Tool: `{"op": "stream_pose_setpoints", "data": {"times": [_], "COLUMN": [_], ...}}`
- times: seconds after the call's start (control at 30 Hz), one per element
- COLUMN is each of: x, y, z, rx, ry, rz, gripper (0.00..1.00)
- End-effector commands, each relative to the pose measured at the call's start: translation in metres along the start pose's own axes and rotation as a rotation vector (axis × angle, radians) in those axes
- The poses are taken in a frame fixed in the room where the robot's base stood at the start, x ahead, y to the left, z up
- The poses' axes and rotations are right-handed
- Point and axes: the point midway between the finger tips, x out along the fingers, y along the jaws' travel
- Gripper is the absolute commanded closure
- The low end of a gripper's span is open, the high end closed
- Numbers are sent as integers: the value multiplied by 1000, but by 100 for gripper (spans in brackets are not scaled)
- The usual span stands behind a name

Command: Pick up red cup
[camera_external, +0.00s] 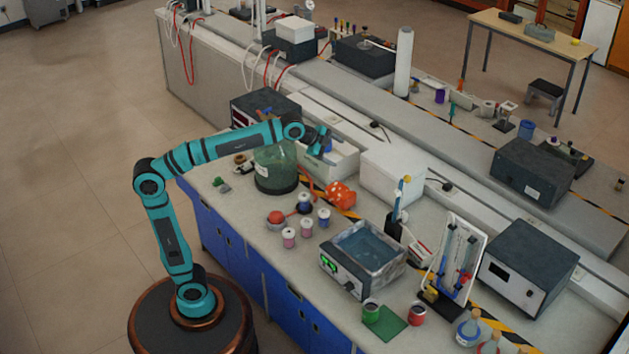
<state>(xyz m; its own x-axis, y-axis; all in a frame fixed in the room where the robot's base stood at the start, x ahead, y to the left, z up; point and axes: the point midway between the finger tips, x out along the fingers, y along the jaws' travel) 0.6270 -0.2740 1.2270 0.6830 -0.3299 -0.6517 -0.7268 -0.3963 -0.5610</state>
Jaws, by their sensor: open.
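The red cup (417,313) stands upright on the bench near its front right part, just right of a green mat (386,323). A green cup (371,310) stands on the mat beside it. My gripper (323,142) is at the end of the teal arm, open and empty. It is high over the back left part of the bench, above a white box and near a large green glass jar, far from the red cup.
A water bath (363,257) stands left of and behind the red cup. A stand with tubes (460,262) and a grey instrument (528,267) are to its right. Flasks (468,328) stand at the front right. Small jars (306,227) and an orange object (340,195) lie further left.

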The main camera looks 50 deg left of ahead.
Motion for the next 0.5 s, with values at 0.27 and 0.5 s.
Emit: {"op": "stream_pose_setpoints", "data": {"times": [0.27,0.5], "x": [62,112], "y": [21,57], "z": [-80,-146], "rx": [259,490], "ry": [-31,-41], "rz": [165,305], "gripper": [21,21]}}
